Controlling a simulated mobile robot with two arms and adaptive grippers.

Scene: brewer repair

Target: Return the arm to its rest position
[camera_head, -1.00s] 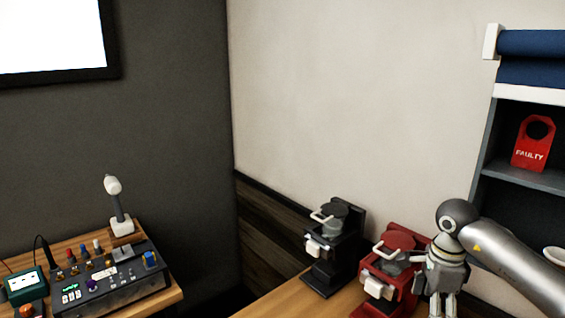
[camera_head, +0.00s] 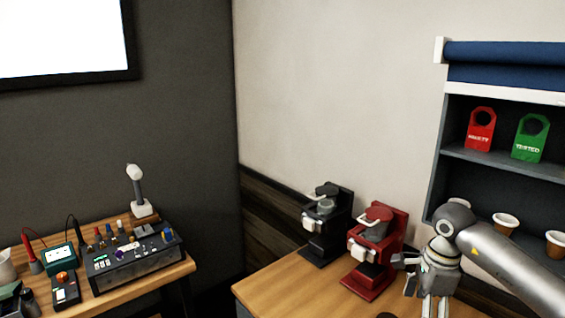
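My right arm comes in from the right edge, and its gripper (camera_head: 434,304) points down over the front right of the wooden table. Its fingers run to the bottom edge of the picture, with a narrow gap between them; their tips are cut off, so I cannot tell how far apart they are. I see nothing held in it. A red brewer (camera_head: 376,255) stands just left of the gripper, and a black brewer (camera_head: 327,225) stands further left. My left gripper is not in view.
A shelf (camera_head: 478,161) at the right holds a red tag (camera_head: 481,130), a green "TESTED" tag (camera_head: 529,138) and several cups (camera_head: 505,223). A workbench at the left carries a control box (camera_head: 137,258), a meter (camera_head: 59,258) and a joystick-like tool (camera_head: 138,190). The wooden table (camera_head: 290,287) is clear at front left.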

